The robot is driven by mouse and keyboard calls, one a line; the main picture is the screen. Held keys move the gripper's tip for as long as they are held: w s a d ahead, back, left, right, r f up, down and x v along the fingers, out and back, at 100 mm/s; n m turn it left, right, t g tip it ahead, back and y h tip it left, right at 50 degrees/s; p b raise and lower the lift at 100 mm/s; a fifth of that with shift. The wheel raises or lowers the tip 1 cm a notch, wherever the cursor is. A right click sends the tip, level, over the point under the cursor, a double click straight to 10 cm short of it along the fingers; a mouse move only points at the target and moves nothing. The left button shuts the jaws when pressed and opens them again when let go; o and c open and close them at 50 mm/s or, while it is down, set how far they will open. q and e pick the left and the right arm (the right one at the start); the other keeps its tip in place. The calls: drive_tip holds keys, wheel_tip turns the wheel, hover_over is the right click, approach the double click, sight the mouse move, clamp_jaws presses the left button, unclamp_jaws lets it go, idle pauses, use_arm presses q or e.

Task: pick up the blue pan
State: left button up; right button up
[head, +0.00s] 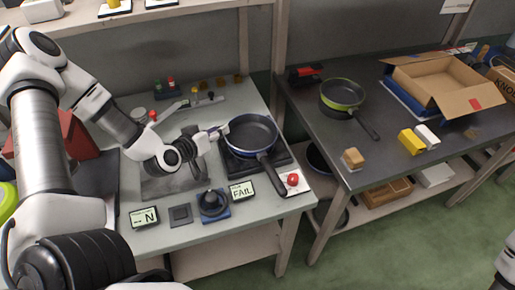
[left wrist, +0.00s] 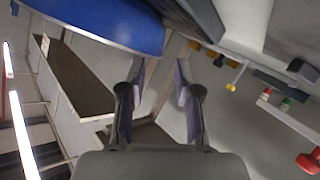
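The blue pan (head: 250,133) sits on a dark square plate (head: 280,157) at the right side of the light table, its black handle pointing toward the front right. Its blue outside fills the upper left of the left wrist view (left wrist: 95,20). My left gripper (head: 217,132) is beside the pan's left rim. In the left wrist view its two fingers (left wrist: 158,88) are spread apart with nothing between them, and the pan lies beyond the fingertips. I cannot tell whether a finger touches the pan. My right gripper is out of view; only part of that arm shows at the lower right.
A red button (head: 293,179), a FAIL display (head: 242,190), a blue-based knob (head: 214,203) and an N display (head: 145,217) line the front. A green-rimmed pan (head: 342,94) and an open cardboard box (head: 440,85) stand on the dark table to the right.

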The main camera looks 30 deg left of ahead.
sight(250, 134)
use_arm(q)
drive_tip(key=b+x, duration=0.1)
drive_tip(key=x, duration=0.4)
drive_tip(key=shift+d, duration=0.1)
clamp_jaws()
